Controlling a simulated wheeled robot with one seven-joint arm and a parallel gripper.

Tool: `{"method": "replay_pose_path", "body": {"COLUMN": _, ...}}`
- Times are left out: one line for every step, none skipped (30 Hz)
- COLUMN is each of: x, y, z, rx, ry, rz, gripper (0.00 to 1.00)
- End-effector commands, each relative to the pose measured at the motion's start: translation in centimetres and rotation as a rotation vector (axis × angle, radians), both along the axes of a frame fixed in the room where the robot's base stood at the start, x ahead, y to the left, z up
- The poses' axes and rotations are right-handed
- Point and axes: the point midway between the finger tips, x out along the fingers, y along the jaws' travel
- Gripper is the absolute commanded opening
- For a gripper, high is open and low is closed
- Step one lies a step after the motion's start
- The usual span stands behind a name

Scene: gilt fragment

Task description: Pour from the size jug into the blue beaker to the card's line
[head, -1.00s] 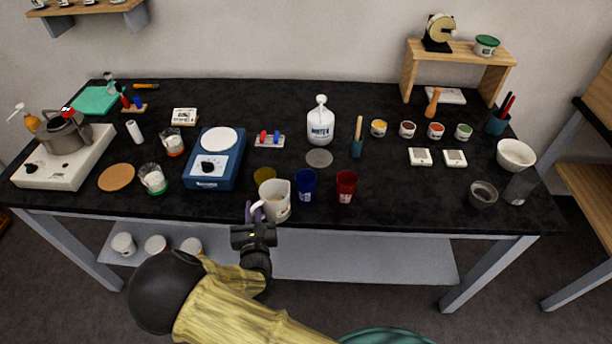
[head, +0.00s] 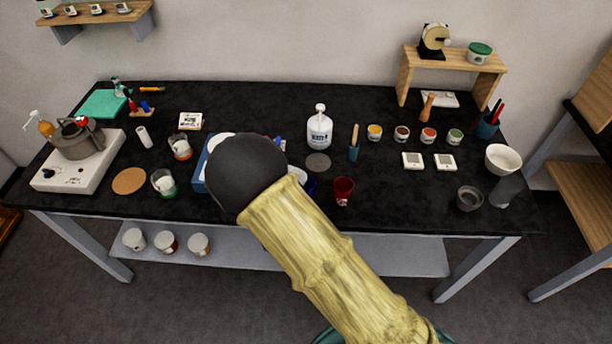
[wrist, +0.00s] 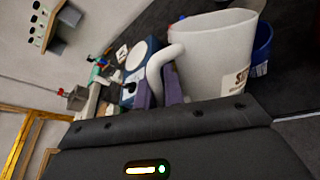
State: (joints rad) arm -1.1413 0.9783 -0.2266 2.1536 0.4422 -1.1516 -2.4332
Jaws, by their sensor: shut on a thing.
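The white size jug (wrist: 215,65), with dark lettering, fills the upper middle of the wrist view. My gripper (wrist: 160,90) has its purple fingers shut on the jug's handle. The room is strongly slanted in that view while the jug is nearly straight, so the jug looks tilted. Its inside and any stream are not visible. The blue beaker (wrist: 263,45) is just behind the jug's right side; I cannot tell whether they touch. In the head view only a sliver of the blue beaker (head: 311,187) shows; my arm hides gripper and jug. I cannot make out the card's line.
A red beaker (head: 343,190) stands right of the blue one. A blue hotplate (head: 200,172) is partly hidden behind my arm. A white bottle (head: 319,128) and a grey disc (head: 318,162) stand behind. The black tabletop (head: 400,200) is clear at front right.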

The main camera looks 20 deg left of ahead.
Motion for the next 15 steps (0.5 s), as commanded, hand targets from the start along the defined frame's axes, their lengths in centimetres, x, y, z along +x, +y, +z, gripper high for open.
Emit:
{"method": "replay_pose_path", "body": {"x": 0.5, "y": -0.3, "z": 0.9, "rx": 0.018, "ry": 0.023, "rz": -0.005, "gripper": 0.0}}
{"method": "replay_pose_path", "body": {"x": 0.6, "y": -0.4, "z": 1.1, "rx": 0.028, "ry": 0.037, "rz": -0.003, "gripper": 0.0}}
{"method": "replay_pose_path", "body": {"x": 0.8, "y": -0.4, "z": 1.4, "rx": 0.039, "ry": 0.055, "rz": -0.003, "gripper": 0.0}}
{"method": "replay_pose_path", "body": {"x": 0.8, "y": -0.5, "z": 1.5, "rx": 0.046, "ry": 0.068, "rz": -0.002, "gripper": 0.0}}
{"method": "replay_pose_path", "body": {"x": 0.8, "y": -0.5, "z": 1.6, "rx": 0.053, "ry": 0.08, "rz": -0.003, "gripper": 0.0}}
{"method": "replay_pose_path", "body": {"x": 0.9, "y": -0.6, "z": 1.8, "rx": 0.063, "ry": 0.096, "rz": -0.003, "gripper": 0.0}}
{"method": "replay_pose_path", "body": {"x": 1.0, "y": -0.6, "z": 1.9, "rx": 0.069, "ry": 0.106, "rz": -0.001, "gripper": 0.0}}
{"method": "replay_pose_path", "body": {"x": 1.1, "y": -0.7, "z": 2.0, "rx": 0.075, "ry": 0.115, "rz": -0.002, "gripper": 0.0}}
{"method": "replay_pose_path", "body": {"x": 1.2, "y": -0.7, "z": 2.1, "rx": 0.084, "ry": 0.129, "rz": -0.002, "gripper": 0.0}}
{"method": "replay_pose_path", "body": {"x": 1.2, "y": -0.7, "z": 2.2, "rx": 0.089, "ry": 0.138, "rz": -0.002, "gripper": 0.0}}
{"method": "replay_pose_path", "body": {"x": 1.3, "y": -0.8, "z": 2.3, "rx": 0.095, "ry": 0.147, "rz": -0.001, "gripper": 0.0}}
{"method": "replay_pose_path", "body": {"x": 1.4, "y": -0.8, "z": 2.5, "rx": 0.101, "ry": 0.158, "rz": -0.002, "gripper": 0.0}}
{"method": "replay_pose_path", "body": {"x": 1.4, "y": -0.9, "z": 2.6, "rx": 0.107, "ry": 0.166, "rz": -0.002, "gripper": 0.0}}
{"method": "replay_pose_path", "body": {"x": 1.4, "y": -0.9, "z": 2.4, "rx": 0.111, "ry": 0.175, "rz": -0.002, "gripper": 0.0}}
{"method": "replay_pose_path", "body": {"x": 1.5, "y": -0.9, "z": 2.3, "rx": 0.117, "ry": 0.186, "rz": -0.001, "gripper": 0.0}}
